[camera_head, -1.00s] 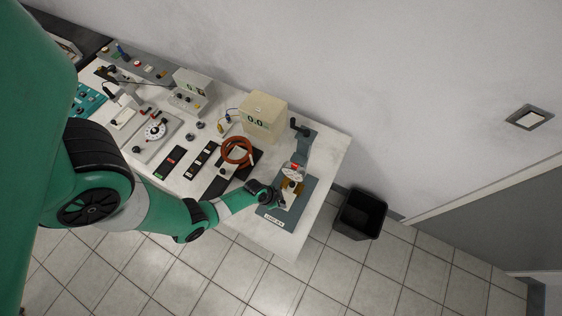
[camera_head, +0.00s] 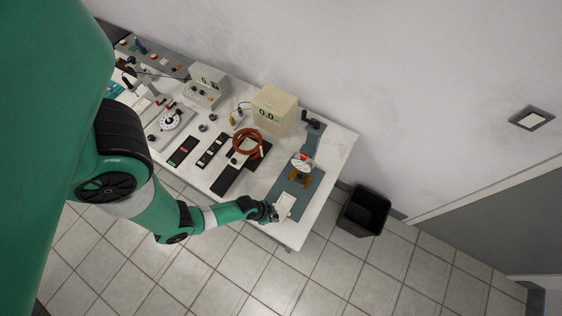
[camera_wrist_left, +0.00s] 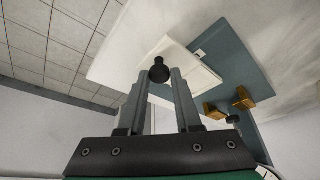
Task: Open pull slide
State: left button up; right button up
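The pull slide is a cream-white plate (camera_head: 285,206) on a blue-grey base (camera_head: 308,190) at the table's near right end. It lies over the base's front part, clear of the brass blocks (camera_head: 300,178). The slide's plate (camera_wrist_left: 184,65) also shows in the left wrist view, with a round black knob (camera_wrist_left: 159,70) at its outer end. My left gripper (camera_wrist_left: 159,76) has a finger on each side of this knob, close against it, and appears shut on it. In the head view my left gripper (camera_head: 273,212) is at the slide's front end. My right gripper is out of view.
Behind the brass blocks stand a round dial (camera_head: 303,161) and a dark crank (camera_head: 312,121). A beige meter box (camera_head: 273,108) and an orange-brown coil (camera_head: 248,143) are to the left. A black bin (camera_head: 364,210) stands on the floor right of the table.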

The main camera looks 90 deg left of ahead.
pick_arm(q)
jog(key=o, duration=0.4)
jog(key=shift+c, duration=0.2)
jog(key=p+v, duration=0.4)
jog(key=v, duration=0.7)
jog(key=shift+r, duration=0.25)
jog(key=shift+d, duration=0.1)
